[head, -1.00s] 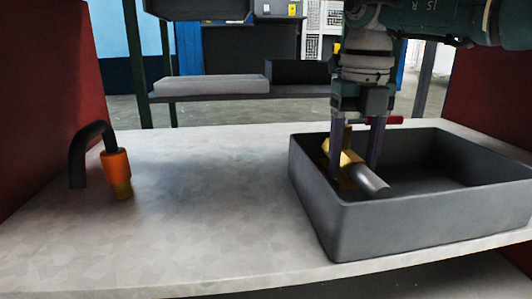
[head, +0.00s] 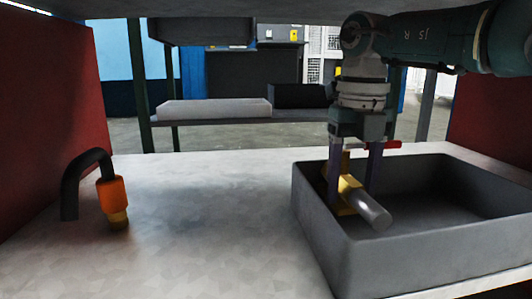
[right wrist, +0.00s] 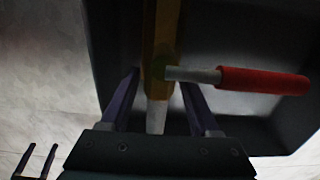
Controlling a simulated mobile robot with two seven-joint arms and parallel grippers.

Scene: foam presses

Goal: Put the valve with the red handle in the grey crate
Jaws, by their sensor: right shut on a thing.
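The valve has a brass body (head: 347,192), a silver pipe end (head: 372,210) and a red handle (head: 385,145). My right gripper (head: 353,190) is shut on the valve's brass body, with its fingers pointing down. It holds the valve tilted at the left part of the grey crate (head: 430,258). I cannot tell whether the valve touches the crate's floor. In the right wrist view the brass body (right wrist: 162,45) lies between the fingers, and the red handle (right wrist: 262,80) sticks out right. My left gripper (right wrist: 35,160) shows small at the lower left there, fingers apart and empty.
A black bent pipe with an orange collar (head: 111,194) stands at the left of the pale table (head: 210,230). The table's middle is clear. Dark red walls (head: 50,110) close both sides. A shelf with a grey slab (head: 213,108) stands behind.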

